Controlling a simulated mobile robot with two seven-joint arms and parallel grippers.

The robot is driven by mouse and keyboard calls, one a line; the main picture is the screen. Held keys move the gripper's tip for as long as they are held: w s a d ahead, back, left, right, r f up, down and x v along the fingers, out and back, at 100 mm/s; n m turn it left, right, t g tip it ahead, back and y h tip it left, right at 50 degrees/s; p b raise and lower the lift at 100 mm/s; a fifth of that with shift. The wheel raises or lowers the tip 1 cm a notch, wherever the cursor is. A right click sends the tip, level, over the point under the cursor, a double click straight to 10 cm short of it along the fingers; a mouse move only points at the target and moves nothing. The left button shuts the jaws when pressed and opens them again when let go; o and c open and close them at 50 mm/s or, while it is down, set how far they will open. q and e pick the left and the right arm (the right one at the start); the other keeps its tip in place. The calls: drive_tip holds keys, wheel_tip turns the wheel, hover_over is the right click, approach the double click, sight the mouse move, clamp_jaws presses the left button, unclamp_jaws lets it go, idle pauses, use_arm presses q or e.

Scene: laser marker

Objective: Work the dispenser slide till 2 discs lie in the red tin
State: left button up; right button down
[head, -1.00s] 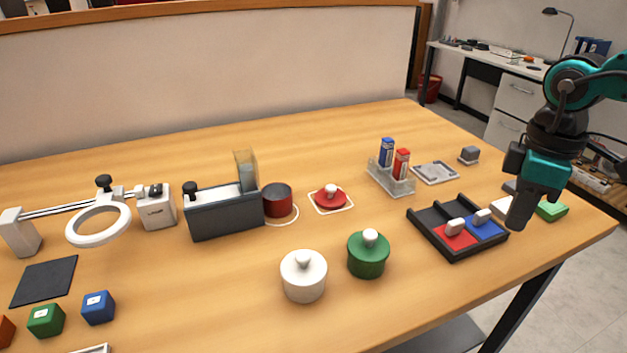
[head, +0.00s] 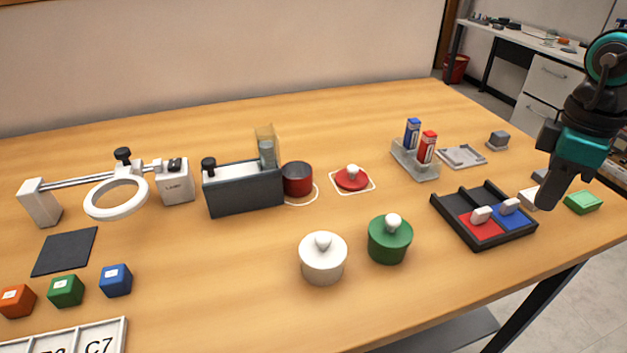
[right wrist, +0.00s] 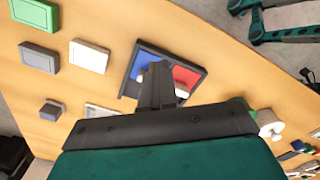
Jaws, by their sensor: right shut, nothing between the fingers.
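The dispenser (head: 244,196) is a dark grey box with a black knob (head: 208,164) at its left end and a clear amber tube (head: 267,146) at its right end. Pale discs show inside the tube. The open red tin (head: 298,179) stands on a white ring mark just right of the dispenser; its inside is too dark to tell what lies there. Its red lid (head: 352,178) lies on a marked square to the right. My right gripper (head: 549,203) is shut and empty above the right side of the table, far from the dispenser. My left gripper is not in view.
White (head: 323,258) and green (head: 390,239) lidded tins stand in front. A black tray (head: 462,237) with red and blue pads lies near my right gripper. A ring magnifier (head: 116,198) stands left.

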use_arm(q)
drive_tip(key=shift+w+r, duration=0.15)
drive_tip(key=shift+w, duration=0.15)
use_arm(e)
drive_tip(key=d, duration=0.1)
drive_tip(key=w+d, duration=0.1)
drive_tip(key=d, duration=0.1)
drive_tip(key=shift+d, duration=0.2)
use_arm(q)
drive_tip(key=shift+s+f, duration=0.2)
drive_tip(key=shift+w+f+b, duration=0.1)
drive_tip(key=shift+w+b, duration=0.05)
drive_tip(key=shift+b, duration=0.25)
use_arm(e)
drive_tip(key=d, duration=0.2)
drive_tip(key=w+d, duration=0.1)
drive_tip(key=d, duration=0.1)
drive_tip(key=shift+d, duration=0.2)
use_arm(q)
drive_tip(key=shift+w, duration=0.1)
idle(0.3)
